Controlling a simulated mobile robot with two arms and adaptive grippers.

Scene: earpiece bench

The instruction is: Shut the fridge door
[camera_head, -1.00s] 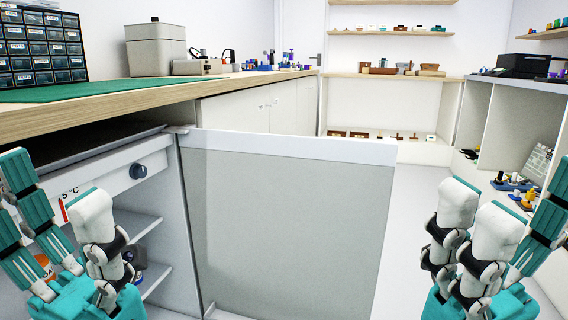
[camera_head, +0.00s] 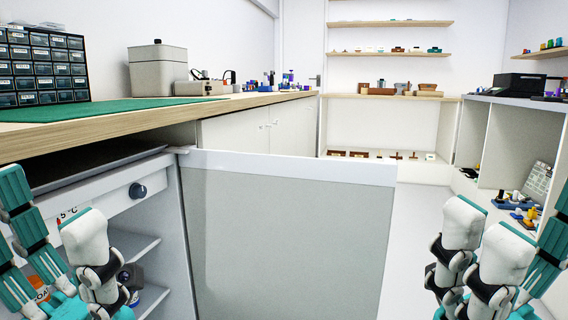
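The fridge door (camera_head: 285,240) stands wide open, a grey panel with a white top edge, hinged at its left side under the counter. The fridge (camera_head: 118,215) is at the left, with a dark round knob (camera_head: 138,191) and shelves showing inside. My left gripper (camera_head: 60,235) is in front of the fridge opening, its fingers spread and empty, hiding part of the interior. My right gripper (camera_head: 500,240) is to the right of the door's free edge, apart from it, fingers spread and empty.
A wooden counter (camera_head: 130,122) with a green mat runs above the fridge. Shelving (camera_head: 500,140) with small items stands at the right. Clear floor (camera_head: 408,215) lies between the door and the right shelving.

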